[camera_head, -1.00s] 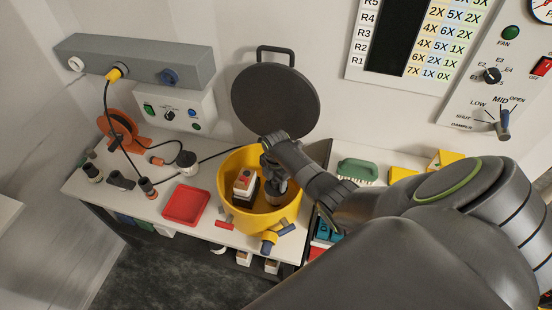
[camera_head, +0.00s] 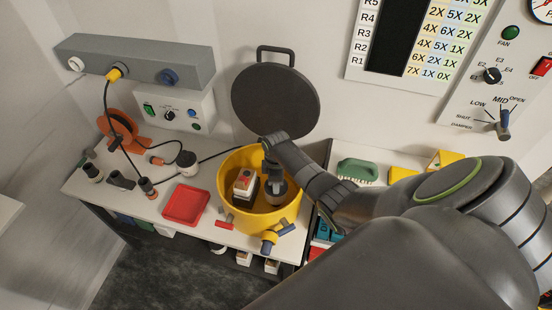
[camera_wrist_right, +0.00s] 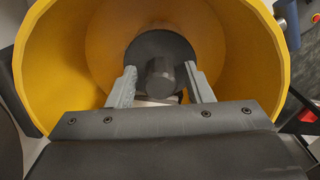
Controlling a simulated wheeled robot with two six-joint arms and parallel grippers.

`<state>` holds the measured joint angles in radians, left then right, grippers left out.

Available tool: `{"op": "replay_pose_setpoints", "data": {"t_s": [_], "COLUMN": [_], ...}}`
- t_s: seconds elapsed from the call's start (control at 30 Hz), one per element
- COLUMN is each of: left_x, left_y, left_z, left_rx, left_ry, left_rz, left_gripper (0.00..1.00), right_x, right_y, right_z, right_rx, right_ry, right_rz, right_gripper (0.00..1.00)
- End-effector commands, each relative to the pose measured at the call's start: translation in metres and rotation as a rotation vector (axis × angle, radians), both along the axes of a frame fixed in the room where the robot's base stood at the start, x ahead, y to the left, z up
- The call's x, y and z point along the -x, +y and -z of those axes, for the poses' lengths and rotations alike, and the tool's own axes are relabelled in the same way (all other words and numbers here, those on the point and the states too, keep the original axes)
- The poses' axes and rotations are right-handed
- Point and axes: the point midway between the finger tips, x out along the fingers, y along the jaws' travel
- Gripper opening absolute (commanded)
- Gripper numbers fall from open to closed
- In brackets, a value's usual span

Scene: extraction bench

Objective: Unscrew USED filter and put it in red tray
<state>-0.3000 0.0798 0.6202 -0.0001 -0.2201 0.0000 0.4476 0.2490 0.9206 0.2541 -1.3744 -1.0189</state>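The yellow drum (camera_head: 230,170) stands open on the bench; it fills the right wrist view (camera_wrist_right: 60,60). My right gripper (camera_wrist_right: 162,85) is inside it, pointing down; its body (camera_head: 272,168) shows in the head view. Its two fingers are apart on either side of a dark hexagonal knob (camera_wrist_right: 160,78) on a round dark disc (camera_wrist_right: 158,50). Gaps show between knob and fingers. A boxy white-and-dark piece with a red mark (camera_head: 243,182) shows left of the gripper in the drum; I cannot tell whether it is a filter. No USED label is readable. The red tray (camera_head: 186,204) is empty.
The round dark lid (camera_head: 275,100) stands raised behind the drum. A blue-and-yellow fitting (camera_head: 268,243) and a red handle (camera_head: 224,224) stick out in front. An orange reel (camera_head: 118,130) and small black fittings (camera_head: 92,173) lie left of the tray.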

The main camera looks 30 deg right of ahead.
Motion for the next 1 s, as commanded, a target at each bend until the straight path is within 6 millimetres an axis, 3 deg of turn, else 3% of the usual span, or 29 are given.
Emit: {"op": "replay_pose_setpoints", "data": {"t_s": [0.03,0.33,0.53,1.0], "left_x": [0.0,0.0,0.0,0.0], "left_y": [0.0,0.0,-0.0001,-0.0001], "left_z": [0.0,0.0,0.0,0.0], "left_rx": [0.0,0.0,0.0,0.0], "left_ry": [0.0,0.0,0.0,0.0], "left_rz": [0.0,0.0,0.0,0.0], "left_gripper": [0.36,0.36,0.36,0.36], "right_x": [0.0,0.0,-0.0001,0.0], "right_y": [0.0,0.0,-0.0001,-0.0001], "right_z": [0.0,0.0,-0.0001,-0.0005], "right_rx": [0.0,0.0,0.0,0.0], "right_ry": [0.0,0.0,0.0,0.0], "right_rz": [0.0,-0.002,-0.092,-0.63], "right_gripper": [0.39,0.01,0.01,0.01]}}
